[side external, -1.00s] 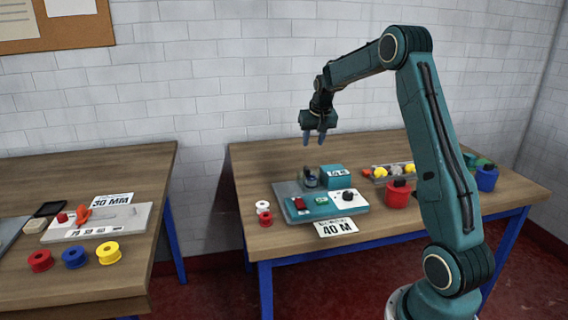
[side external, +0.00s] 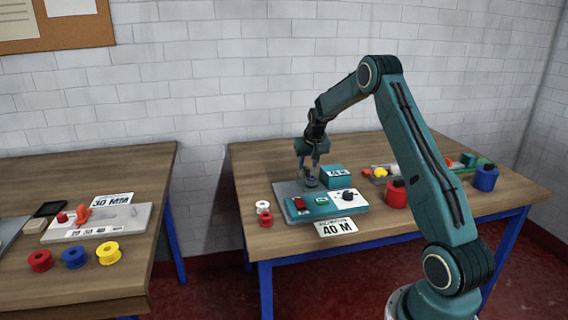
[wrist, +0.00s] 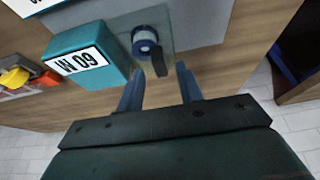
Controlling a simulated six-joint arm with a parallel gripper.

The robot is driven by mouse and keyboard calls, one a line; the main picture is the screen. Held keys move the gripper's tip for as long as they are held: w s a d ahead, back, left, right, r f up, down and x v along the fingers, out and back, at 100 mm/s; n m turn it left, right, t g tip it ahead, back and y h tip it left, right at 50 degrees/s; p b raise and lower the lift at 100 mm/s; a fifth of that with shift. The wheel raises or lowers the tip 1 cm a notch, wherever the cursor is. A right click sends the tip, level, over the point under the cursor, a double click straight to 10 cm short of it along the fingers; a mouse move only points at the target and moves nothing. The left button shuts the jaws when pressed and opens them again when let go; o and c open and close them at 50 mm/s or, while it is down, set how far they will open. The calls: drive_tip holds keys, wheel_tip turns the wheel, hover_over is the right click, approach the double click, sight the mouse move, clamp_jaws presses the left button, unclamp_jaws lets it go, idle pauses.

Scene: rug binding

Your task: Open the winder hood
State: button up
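The winder (side external: 320,199) is a grey and teal machine on the right table. Its see-through hood (wrist: 130,25) appears to be down over a blue-and-white spool (wrist: 145,42); the hood is hard to make out in the side view. A dark tab (wrist: 158,62), perhaps the hood's handle, sticks out toward my gripper in the wrist view. My gripper (side external: 308,168) points down at the hood, its fingertips partly overlapping it in the side view. In the wrist view my gripper (wrist: 160,82) is open, the tab between and just beyond its fingers. Contact cannot be told.
A teal block (wrist: 90,58) with a label stands beside the hood. The winder has a red switch (side external: 299,203) and a black knob (side external: 348,195). A red pot (side external: 396,196) stands to the right. White (side external: 263,207) and red (side external: 265,219) spools stand left.

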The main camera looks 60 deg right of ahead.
sight(312, 176)
drive_tip(key=shift+x, duration=1.35)
drive_tip(key=shift+c, duration=0.5)
drive_tip(key=shift+r, duration=0.1)
clamp_jaws()
